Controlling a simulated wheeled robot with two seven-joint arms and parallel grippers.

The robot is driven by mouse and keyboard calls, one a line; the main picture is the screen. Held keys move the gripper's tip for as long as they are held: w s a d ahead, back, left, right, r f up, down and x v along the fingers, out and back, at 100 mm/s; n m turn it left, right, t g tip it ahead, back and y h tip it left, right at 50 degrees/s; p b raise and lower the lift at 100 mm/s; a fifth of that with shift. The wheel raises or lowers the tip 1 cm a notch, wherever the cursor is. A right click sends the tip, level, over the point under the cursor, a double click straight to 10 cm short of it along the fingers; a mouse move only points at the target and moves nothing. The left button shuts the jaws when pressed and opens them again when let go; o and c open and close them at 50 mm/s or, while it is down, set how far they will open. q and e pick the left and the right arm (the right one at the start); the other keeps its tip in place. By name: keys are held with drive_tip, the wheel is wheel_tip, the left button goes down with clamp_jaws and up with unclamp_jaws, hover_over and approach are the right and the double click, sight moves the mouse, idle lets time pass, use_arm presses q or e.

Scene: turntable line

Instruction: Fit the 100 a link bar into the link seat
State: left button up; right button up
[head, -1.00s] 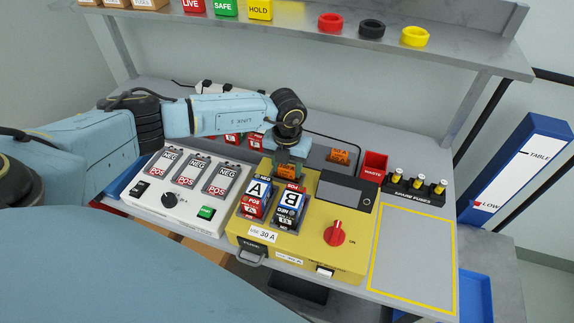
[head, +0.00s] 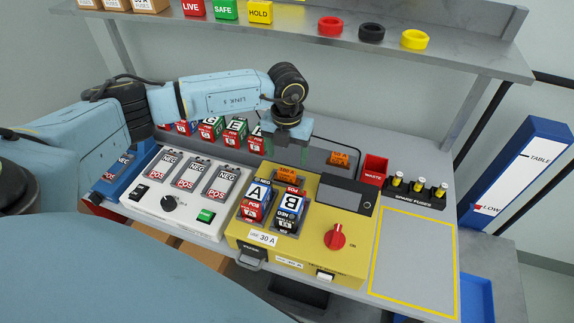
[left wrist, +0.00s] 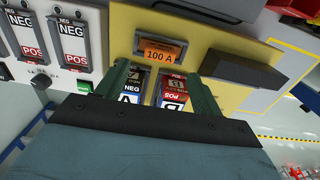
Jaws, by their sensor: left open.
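The orange 100 A link bar (head: 286,171) is at the back of the yellow box (head: 325,260), behind the batteries A and B. In the left wrist view the link bar (left wrist: 160,51) lies within the grey frame of the link seat (left wrist: 139,38), its label readable. I cannot tell its exact depth. My left gripper (head: 286,148) is above and just behind the bar, pointing down, with its green fingers apart and nothing between them. The left wrist view shows both fingers (left wrist: 158,72) clear of the bar. My right gripper is in no view.
Battery A (head: 257,192) and battery B (head: 291,203) stand in the yellow box, beside a dark display (head: 342,197) and a red knob (head: 336,236). Another orange piece (head: 339,158), a red waste bin (head: 374,169) and spare fuses (head: 417,187) are behind and right. The yellow-outlined area (head: 415,255) is clear.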

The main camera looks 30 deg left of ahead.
sight(287, 171)
use_arm(q)
wheel_tip(287, 171, up, 6)
drive_tip(key=shift+f, duration=0.25)
idle(0.7)
